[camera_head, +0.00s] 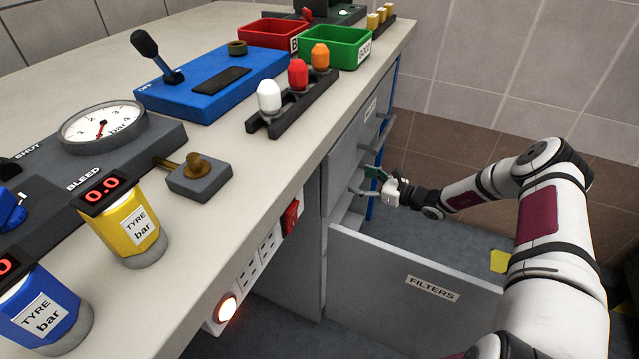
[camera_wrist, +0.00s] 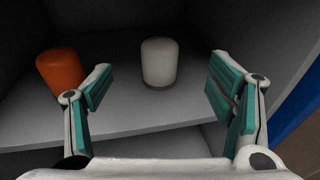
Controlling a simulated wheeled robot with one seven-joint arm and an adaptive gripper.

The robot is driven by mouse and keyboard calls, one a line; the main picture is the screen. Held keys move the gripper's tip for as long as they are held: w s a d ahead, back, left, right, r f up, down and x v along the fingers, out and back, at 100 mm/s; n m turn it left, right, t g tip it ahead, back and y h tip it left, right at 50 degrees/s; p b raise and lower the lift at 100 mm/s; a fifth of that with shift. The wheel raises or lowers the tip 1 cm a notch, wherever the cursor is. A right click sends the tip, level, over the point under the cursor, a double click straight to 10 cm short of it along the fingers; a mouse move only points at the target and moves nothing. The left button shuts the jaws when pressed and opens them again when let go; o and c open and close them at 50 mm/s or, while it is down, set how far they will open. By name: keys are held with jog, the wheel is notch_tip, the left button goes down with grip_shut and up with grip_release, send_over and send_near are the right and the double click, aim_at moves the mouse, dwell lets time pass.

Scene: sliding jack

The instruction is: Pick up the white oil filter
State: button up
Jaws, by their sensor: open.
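The white oil filter (camera_wrist: 160,62) stands upright on a grey shelf (camera_wrist: 130,114) inside a cabinet, near the top middle of the wrist view. My gripper (camera_wrist: 160,82) is open, its teal-padded fingers spread left and right, with the filter between and beyond their tips and clear space around it. An orange cylinder (camera_wrist: 61,72) stands to the left, close behind the left finger. In the head view my gripper (camera_head: 370,177) is at the cabinet opening; the filter inside is hidden there.
The front marked FILTERS (camera_head: 430,287) hangs open below the arm. A workbench (camera_head: 215,237) stands left, with a rack (camera_head: 293,107) of white, red and orange rounded pieces, a red bin (camera_head: 272,36) and a green bin (camera_head: 333,46). A blue cabinet edge (camera_wrist: 297,112) is at right in the wrist view.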

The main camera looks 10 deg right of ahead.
jog(key=b+x, duration=0.1)
jog(key=x, duration=0.2)
jog(key=b+x, duration=0.1)
jog(key=x, duration=0.2)
jog(key=b+x, duration=0.1)
jog(key=x, duration=0.2)
jog(key=shift+w+f, duration=0.1)
jog(key=shift+f, duration=0.15)
jog(key=shift+f+b+x, duration=0.15)
jog(key=shift+b+x, duration=0.65)
jog(key=shift+x, duration=0.5)
jog(key=shift+f+b+x, duration=0.1)
jog(key=shift+b+x, duration=0.7)
jog(key=shift+x, duration=0.45)
jog(key=shift+c, duration=0.3)
jog(key=c, duration=1.4)
